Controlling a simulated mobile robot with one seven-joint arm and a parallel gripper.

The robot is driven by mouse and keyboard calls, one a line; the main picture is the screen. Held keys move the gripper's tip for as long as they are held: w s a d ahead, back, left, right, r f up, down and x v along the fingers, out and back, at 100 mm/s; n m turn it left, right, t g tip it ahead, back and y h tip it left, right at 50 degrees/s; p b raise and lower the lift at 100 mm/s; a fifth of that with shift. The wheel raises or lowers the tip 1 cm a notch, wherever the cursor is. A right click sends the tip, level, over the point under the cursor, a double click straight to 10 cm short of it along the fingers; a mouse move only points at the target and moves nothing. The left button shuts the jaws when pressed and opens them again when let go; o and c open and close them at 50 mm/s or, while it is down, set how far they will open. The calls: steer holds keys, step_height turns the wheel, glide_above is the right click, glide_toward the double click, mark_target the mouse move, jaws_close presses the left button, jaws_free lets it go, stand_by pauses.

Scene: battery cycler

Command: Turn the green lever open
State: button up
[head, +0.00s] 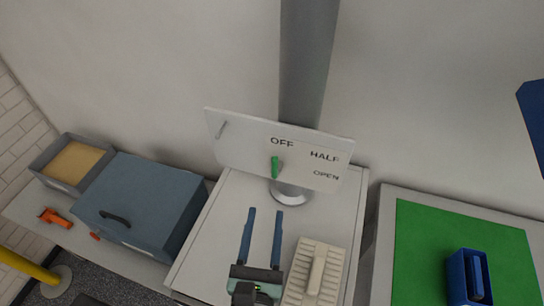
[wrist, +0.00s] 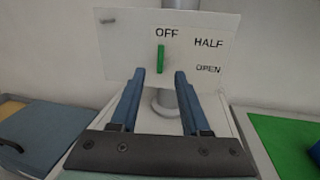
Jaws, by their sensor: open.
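The green lever (head: 275,167) is on a white panel (head: 240,145) marked OFF, HALF and OPEN. It stands nearly upright under the word OFF. The lever also shows in the wrist view (wrist: 160,58), just above and between my fingertips. My gripper (head: 264,212) is open and empty, with two blue fingers pointing at the panel. In the head view it is below the lever and apart from it. The wrist view shows the gripper (wrist: 159,78) with nothing between its fingers.
A grey pole (head: 307,70) rises behind the panel from a round base (head: 290,193). A ribbed beige block (head: 314,272) stands right of my gripper. A blue-grey box (head: 140,205) is at left. A green mat (head: 420,250) with a blue holder (head: 468,277) is at right.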

mark_target(274, 167)
steer(key=shift+n, duration=0.3)
steer(key=w+p, duration=0.1)
steer(key=w, duration=0.3)
steer(key=w+d+p, duration=0.1)
steer(key=w, duration=0.3)
steer(key=w+p, duration=0.1)
steer(key=w, duration=0.3)
steer(key=shift+w+d+f, duration=0.2)
steer(key=shift+d+f, duration=0.05)
steer(key=shift+d, duration=0.1)
jaws_close()
